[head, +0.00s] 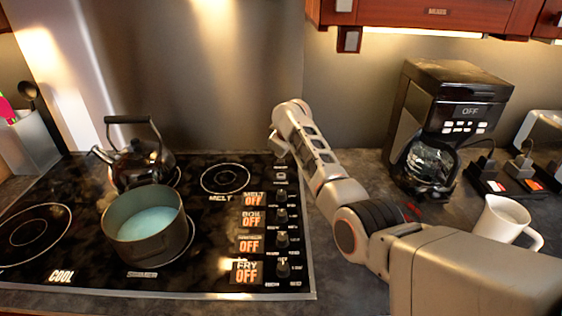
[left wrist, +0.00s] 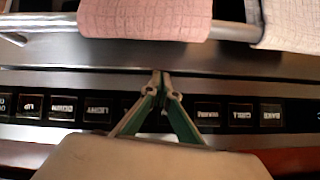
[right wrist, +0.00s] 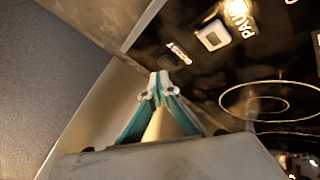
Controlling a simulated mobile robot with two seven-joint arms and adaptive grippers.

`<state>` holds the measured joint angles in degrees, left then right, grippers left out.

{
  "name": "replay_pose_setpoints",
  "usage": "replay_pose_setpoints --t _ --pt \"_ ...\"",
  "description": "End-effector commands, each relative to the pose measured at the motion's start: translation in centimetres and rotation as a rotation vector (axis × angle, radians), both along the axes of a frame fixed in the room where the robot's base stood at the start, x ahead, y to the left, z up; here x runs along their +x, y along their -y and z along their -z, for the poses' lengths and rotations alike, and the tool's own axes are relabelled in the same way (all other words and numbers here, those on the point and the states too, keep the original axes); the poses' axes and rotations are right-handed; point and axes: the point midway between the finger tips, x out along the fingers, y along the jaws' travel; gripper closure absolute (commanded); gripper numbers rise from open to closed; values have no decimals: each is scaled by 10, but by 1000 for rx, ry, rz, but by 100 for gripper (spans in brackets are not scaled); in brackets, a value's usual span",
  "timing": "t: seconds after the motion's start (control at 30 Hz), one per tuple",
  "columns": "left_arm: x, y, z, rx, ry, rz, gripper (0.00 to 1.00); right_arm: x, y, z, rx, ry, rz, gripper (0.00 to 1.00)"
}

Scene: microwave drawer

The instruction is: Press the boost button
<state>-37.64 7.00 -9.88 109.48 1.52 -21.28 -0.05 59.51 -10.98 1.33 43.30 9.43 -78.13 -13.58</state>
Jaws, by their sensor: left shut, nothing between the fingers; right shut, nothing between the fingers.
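My right arm crosses the head view from the lower right to the cooktop's back right corner. In the right wrist view my right gripper (right wrist: 158,85) is shut and empty, near a small pale marked button (right wrist: 178,53) and a white square button (right wrist: 213,36) beside a lit label starting "PAU". I cannot read which button is boost. In the head view a small button (head: 281,172) shows at the top of the knob column. My left gripper (left wrist: 161,82) is shut and empty, over a row of black labelled buttons (left wrist: 240,116) on a metal panel.
A pot (head: 146,228) of bluish liquid and a kettle (head: 138,160) stand on the cooktop (head: 100,275). Knobs (head: 282,240) with OFF displays line its right side. A coffee maker (head: 455,90) and white mug (head: 502,218) stand right. A pink towel (left wrist: 145,18) hangs on a rail.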

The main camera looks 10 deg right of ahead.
Motion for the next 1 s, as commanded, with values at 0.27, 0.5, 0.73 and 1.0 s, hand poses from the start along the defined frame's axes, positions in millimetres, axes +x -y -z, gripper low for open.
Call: replay_pose_setpoints --t 0.27,0.5,0.73,1.0 --pt "0 -2 0 5 1 4 100 0 0 1 0 0 0 100" --pt "2 -1 -1 3 4 2 100 0 0 8 0 0 0 100" --pt "3 2 -2 -6 5 -5 100 0 0 9 0 0 0 100" --pt "3 3 -2 -8 5 -7 100 0 0 10 0 0 0 100"
